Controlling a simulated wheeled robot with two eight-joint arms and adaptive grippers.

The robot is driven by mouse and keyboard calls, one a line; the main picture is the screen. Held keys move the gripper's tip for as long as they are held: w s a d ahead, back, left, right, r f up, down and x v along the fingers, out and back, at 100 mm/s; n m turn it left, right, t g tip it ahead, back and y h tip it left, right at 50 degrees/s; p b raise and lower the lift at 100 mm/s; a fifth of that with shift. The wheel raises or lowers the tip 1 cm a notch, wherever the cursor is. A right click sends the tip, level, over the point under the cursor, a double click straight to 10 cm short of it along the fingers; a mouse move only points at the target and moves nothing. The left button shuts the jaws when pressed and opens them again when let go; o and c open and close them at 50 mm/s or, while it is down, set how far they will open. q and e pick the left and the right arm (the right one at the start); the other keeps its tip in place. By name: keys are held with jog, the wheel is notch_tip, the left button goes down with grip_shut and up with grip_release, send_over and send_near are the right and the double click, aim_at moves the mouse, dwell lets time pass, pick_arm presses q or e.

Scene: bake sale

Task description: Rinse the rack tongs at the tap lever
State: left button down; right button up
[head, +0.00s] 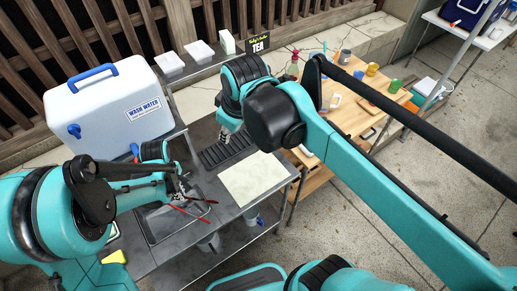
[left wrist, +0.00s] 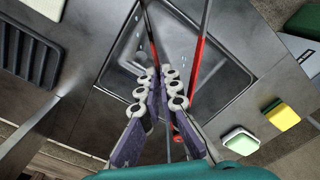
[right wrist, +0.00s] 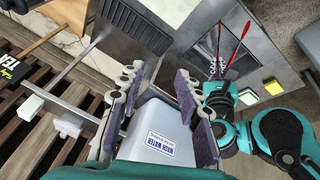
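My left gripper (head: 181,194) is closed around the red-and-dark rack tongs (head: 190,214), holding them over the sink basin (head: 157,226). In the left wrist view the tongs (left wrist: 198,52) run between its fingers (left wrist: 163,88), with two red-sleeved arms spread over the basin. The white wash water container (head: 110,110) stands behind the sink. A blue tap part (head: 134,149) shows at its right side, partly hidden by my left arm. My right gripper (right wrist: 157,85) is open and empty above the counter, near the container (right wrist: 155,128). No water stream is visible.
A dark ribbed drain mat (head: 226,149) and a pale sheet (head: 253,178) lie right of the sink. A yellow-green sponge (left wrist: 282,115) and a green-white block (left wrist: 240,142) lie beside the basin. The TEA sign (head: 260,42) and white tubs (head: 169,64) stand behind.

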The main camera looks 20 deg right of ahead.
jog(key=s+d+f+m+t, duration=0.1)
jog(key=s+d+f+m, duration=0.3)
jog(key=s+d, duration=0.1)
jog(key=shift+s+d+f+m+t, duration=0.25)
jog(key=shift+f+m+t, duration=0.05)
jog(key=shift+f, duration=0.1)
jog(key=shift+c, duration=1.3)
jog(key=w+a+r+n+g+y, duration=0.2)
jog(key=w+a+r+n+g, duration=0.1)
jog(key=w+a+n, duration=0.7)
jog(key=w+a+r+n+g+y, duration=0.25)
jog(key=w+a+n+g, duration=0.35)
jog(key=a, duration=0.7)
jog(key=a+f, duration=0.1)
jog(key=f, duration=0.2)
jog(key=s+a+f+t, duration=0.1)
jog(key=f, duration=0.2)
jog(key=a+f+t+h, duration=0.1)
jog(key=f, duration=0.2)
jog(key=shift+s+a+f+n, duration=0.3)
jog(key=shift+a+f+n, duration=0.05)
jog(key=shift+f+n, duration=0.05)
